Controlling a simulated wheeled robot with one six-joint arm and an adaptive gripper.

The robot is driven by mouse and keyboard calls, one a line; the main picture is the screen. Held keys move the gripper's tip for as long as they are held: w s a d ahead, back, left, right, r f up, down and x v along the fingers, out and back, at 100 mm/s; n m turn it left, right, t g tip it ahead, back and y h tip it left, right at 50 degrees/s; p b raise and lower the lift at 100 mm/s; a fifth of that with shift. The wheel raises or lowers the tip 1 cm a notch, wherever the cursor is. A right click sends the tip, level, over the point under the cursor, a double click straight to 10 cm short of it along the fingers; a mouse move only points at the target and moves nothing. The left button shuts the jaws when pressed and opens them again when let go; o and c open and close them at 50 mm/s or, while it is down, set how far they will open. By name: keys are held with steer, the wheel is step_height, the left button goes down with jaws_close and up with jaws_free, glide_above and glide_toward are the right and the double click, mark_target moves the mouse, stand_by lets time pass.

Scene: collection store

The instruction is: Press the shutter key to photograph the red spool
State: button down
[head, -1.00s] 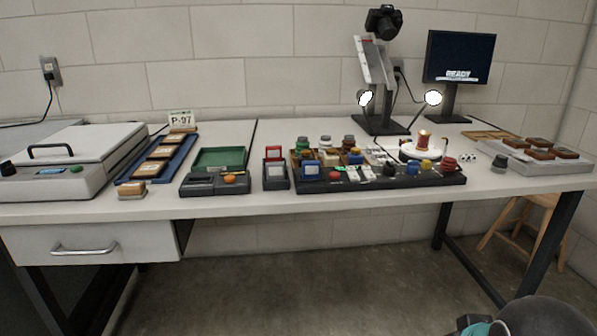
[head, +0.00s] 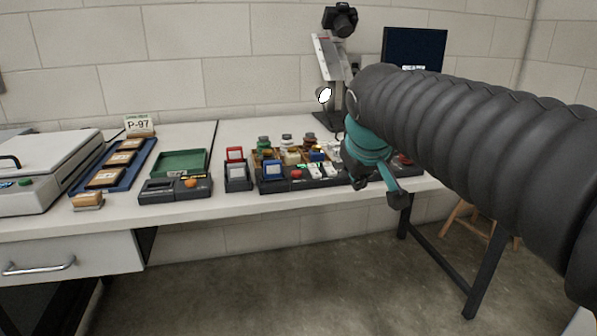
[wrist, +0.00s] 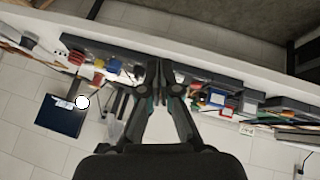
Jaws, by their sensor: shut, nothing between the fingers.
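My gripper (head: 380,188) is in front of the right part of the long dark console (head: 300,184) on the bench. In the wrist view its two fingers (wrist: 160,64) are together at the tips with nothing between them, over the console's front part. I cannot tell whether they touch it. In the head view my arm hides the turntable and the red spool. A small red shape (wrist: 97,78) in the wrist view may be the spool. The camera (head: 340,20) is on its stand at the back. I cannot tell which key is the shutter key.
A red-framed holder (head: 236,168), a green tray (head: 180,163) and a blue tray (head: 118,165) are to the left. The monitor (head: 413,47) is partly hidden. A lamp (wrist: 82,102) shows in the wrist view.

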steer(key=w+a+r+n+t, duration=0.1)
steer(key=w+a+r+n, duration=0.2)
steer(key=w+a, duration=0.9)
steer(key=w+r, duration=0.3)
steer(key=shift+a+r+n+t, duration=0.15)
steer(key=shift+a+n+t, duration=0.15)
steer(key=shift+t, duration=0.1)
steer(key=shift+w, duration=0.1)
steer(key=b, duration=0.7)
glide_above(296, 173)
step_height(296, 173, down, 8)
steer(key=shift+r, duration=0.2)
steer(key=shift+f+b, duration=0.3)
steer(key=shift+f, duration=0.35)
steer(key=shift+f, duration=0.35)
steer(key=shift+f+b, duration=0.5)
stand_by(0.3)
steer(key=shift+r, duration=0.15)
steer(key=shift+r+p, duration=0.75)
steer(key=shift+p, duration=0.1)
